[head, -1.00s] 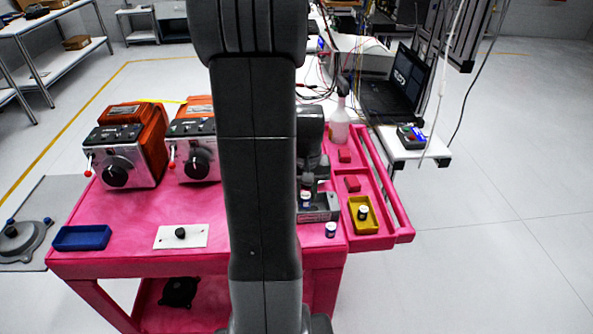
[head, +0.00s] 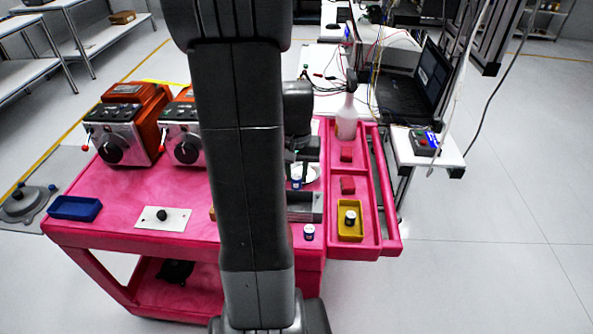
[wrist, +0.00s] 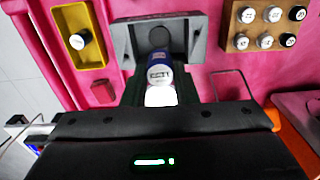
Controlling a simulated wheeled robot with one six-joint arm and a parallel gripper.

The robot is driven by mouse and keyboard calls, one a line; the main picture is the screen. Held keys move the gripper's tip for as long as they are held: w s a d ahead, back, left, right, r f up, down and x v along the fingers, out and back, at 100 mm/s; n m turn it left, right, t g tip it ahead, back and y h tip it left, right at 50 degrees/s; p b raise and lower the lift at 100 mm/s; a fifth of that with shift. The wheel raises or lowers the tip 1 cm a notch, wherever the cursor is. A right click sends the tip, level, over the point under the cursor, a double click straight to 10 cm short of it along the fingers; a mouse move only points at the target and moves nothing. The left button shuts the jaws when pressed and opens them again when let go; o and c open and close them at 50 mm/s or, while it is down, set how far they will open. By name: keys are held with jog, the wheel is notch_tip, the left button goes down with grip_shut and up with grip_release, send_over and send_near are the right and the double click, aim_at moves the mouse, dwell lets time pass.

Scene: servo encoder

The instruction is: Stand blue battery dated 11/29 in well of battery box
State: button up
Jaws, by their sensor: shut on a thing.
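My gripper (wrist: 160,92) is shut on a blue battery (wrist: 159,66) with a white label; its date is too small to read surely. In the head view the held battery (head: 297,182) shows just behind the grey battery box (head: 312,206), partly hidden by my arm. I cannot tell how high the battery is above the box. Another blue-and-white battery (head: 308,232) stands on the cart in front of the box.
A yellow tray (head: 345,235) holds one dark battery with a light top. A wooden rack (wrist: 238,42) with several batteries is beside the box. Red blocks (head: 347,185), a spray bottle (head: 347,120) and a blue tray (head: 75,208) are on the pink cart (head: 120,225).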

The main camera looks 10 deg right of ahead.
aim_at(297, 187)
jog(key=shift+f+b, duration=1.85)
jog(key=shift+f, duration=0.75)
jog(key=shift+f, duration=0.15)
jog(key=shift+f+b, duration=1.75)
jog(key=shift+f, duration=0.4)
jog(key=shift+f, duration=0.1)
jog(key=o, duration=0.9)
jog(key=shift+c, duration=0.4)
jog(key=shift+r+p, duration=3.05)
jog(key=shift+r, duration=0.85)
